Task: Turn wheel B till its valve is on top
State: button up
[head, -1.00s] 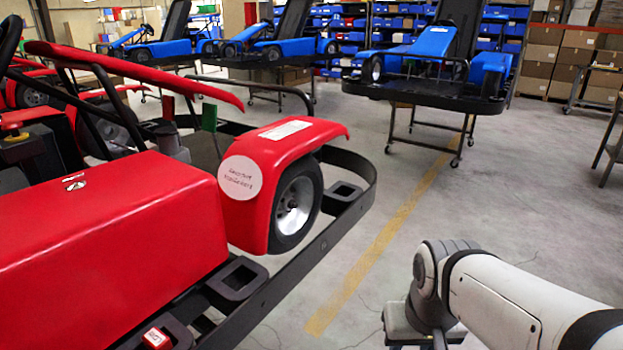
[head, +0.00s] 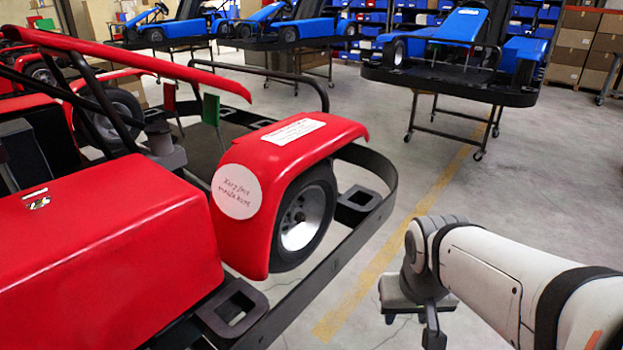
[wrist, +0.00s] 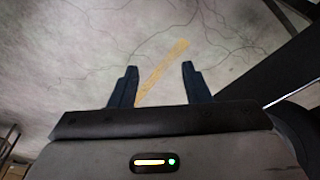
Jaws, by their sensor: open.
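A wheel (head: 301,217) with a black tyre and silver rim sits under the red fender (head: 317,142) of the near red kart. No letter B and no valve can be made out on it, so I cannot tell which wheel is wheel B. My gripper (head: 432,338) hangs at the lower right in the head view, apart from the kart and to the right of the wheel. In the wrist view my gripper (wrist: 158,85) is open and empty, with bare floor beyond its two fingers.
A black bumper rail (head: 385,205) runs around the red kart beside the wheel. A round white label (head: 237,191) is on the red body. A blue kart (head: 460,50) stands on a wheeled stand at the back right. The floor (head: 560,150) on the right is clear.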

jog(key=w+r+n+t+y+p, duration=0.1)
jog(key=w+r+n+t+p, duration=0.2)
jog(key=w, duration=0.8)
jog(key=w+r+n+t+y+p, duration=0.1)
jog(key=w+r+t+p, duration=0.3)
jog(key=w, duration=0.7)
jog(key=n+g+y+p, duration=0.2)
jog(key=n+g+y, duration=0.15)
jog(key=y, duration=0.65)
send_near(302, 216)
jog(key=a, duration=0.1)
jog(key=shift+n+t, duration=0.25)
jog(key=x, duration=0.8)
jog(key=shift+d+f, duration=0.1)
jog(key=shift+f, duration=0.1)
jog(key=shift+c, duration=0.5)
grip_shut()
jog(key=shift+d, duration=0.15)
